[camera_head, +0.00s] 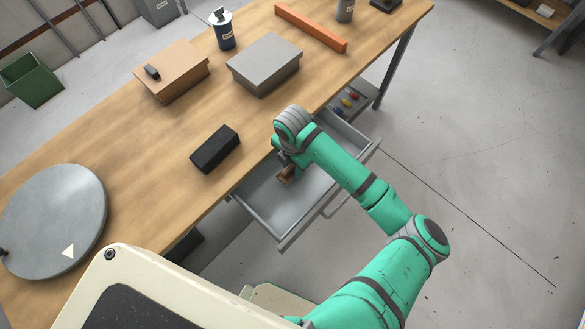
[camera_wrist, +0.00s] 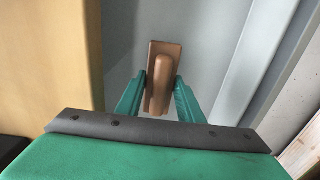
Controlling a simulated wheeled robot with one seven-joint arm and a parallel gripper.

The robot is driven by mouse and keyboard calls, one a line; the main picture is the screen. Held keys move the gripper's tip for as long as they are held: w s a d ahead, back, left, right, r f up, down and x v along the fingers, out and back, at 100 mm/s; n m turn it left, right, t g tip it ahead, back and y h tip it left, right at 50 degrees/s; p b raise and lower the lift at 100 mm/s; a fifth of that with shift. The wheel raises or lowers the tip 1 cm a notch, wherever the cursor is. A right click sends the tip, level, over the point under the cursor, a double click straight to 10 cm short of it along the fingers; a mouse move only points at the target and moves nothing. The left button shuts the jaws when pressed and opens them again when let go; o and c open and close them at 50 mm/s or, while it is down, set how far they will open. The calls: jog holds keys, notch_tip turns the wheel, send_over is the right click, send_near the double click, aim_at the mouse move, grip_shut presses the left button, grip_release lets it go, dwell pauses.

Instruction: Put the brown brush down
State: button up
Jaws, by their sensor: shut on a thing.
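The brown brush (camera_wrist: 160,75) is a small brown block with a rounded handle. In the wrist view my gripper (camera_wrist: 160,95) has its two green fingers closed on either side of the handle. In the head view the brush (camera_head: 286,175) shows below my gripper (camera_head: 287,165), over the open grey drawer (camera_head: 265,222) under the table's edge. The drawer's grey floor lies behind the brush in the wrist view. I cannot tell whether the brush touches the drawer floor. My wrist hides part of the drawer.
The visible drawer floor beside the brush is clear.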

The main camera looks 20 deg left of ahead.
aim_at(292, 165)
jog(key=shift+f, duration=1)
jog(key=shift+f, duration=0.15)
jog(key=o, duration=1)
jog(key=shift+w+d, duration=0.1)
notch_tip(292, 165, up, 12)
jog(key=shift+r, duration=0.2)
